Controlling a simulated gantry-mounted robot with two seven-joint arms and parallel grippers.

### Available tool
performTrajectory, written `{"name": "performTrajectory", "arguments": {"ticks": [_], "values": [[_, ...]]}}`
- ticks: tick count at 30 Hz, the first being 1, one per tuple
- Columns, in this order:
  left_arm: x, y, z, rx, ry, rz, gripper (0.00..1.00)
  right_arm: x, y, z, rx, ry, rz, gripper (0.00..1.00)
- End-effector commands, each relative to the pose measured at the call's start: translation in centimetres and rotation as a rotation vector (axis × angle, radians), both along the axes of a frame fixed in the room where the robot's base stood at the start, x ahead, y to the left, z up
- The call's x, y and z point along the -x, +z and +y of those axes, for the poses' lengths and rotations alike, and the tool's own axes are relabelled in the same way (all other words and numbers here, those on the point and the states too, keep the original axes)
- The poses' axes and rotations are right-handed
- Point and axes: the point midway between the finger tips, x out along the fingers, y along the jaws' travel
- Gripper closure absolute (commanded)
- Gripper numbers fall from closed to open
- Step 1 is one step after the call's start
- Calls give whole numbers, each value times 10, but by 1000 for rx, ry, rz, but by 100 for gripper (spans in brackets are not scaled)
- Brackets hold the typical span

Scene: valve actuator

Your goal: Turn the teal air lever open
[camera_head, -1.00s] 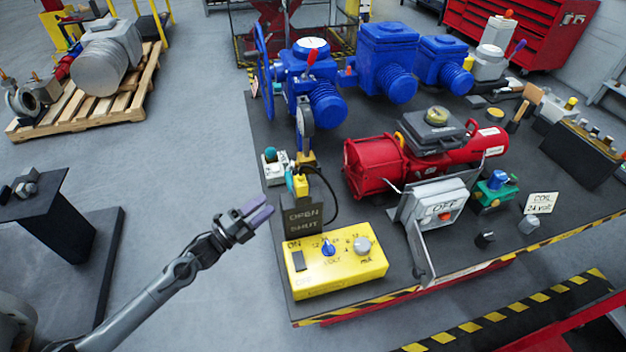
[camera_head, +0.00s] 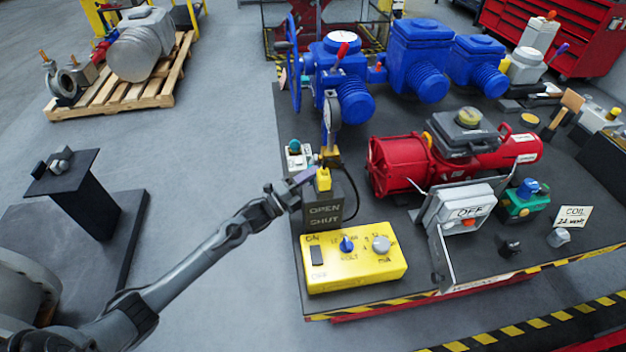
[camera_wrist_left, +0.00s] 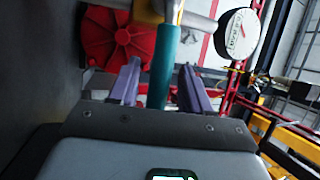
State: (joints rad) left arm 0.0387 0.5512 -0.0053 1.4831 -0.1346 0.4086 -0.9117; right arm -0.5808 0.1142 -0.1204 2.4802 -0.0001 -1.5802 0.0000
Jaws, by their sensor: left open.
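The teal air lever (camera_wrist_left: 163,65) stands upright between the two fingers of my left gripper (camera_wrist_left: 160,82) in the left wrist view. The fingers are apart, one on each side of it; I cannot tell whether either touches it. In the head view my left gripper (camera_head: 302,182) is at the left side of the yellow valve body (camera_head: 323,180), above the black OPEN/SHUT plate (camera_head: 325,214), and it hides the lever there. My right gripper is not in view.
A yellow meter box (camera_head: 355,262) sits in front of the plate. The red actuator (camera_head: 395,168) and grey OFF switch box (camera_head: 465,210) stand to the right. Open floor lies left of the bench.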

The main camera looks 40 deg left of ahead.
Motion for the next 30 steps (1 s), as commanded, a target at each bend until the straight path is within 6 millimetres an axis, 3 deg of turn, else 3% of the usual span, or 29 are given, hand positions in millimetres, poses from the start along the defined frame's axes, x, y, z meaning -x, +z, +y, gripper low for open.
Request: {"name": "performTrajectory", "arguments": {"ticks": [9,19,30], "values": [[-2,0,-1,0,-1,0,52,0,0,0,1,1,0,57],[-1,0,-1,0,-1,0,100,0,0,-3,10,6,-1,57],[-3,3,-3,10,-6,8,100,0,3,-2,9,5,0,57]]}}
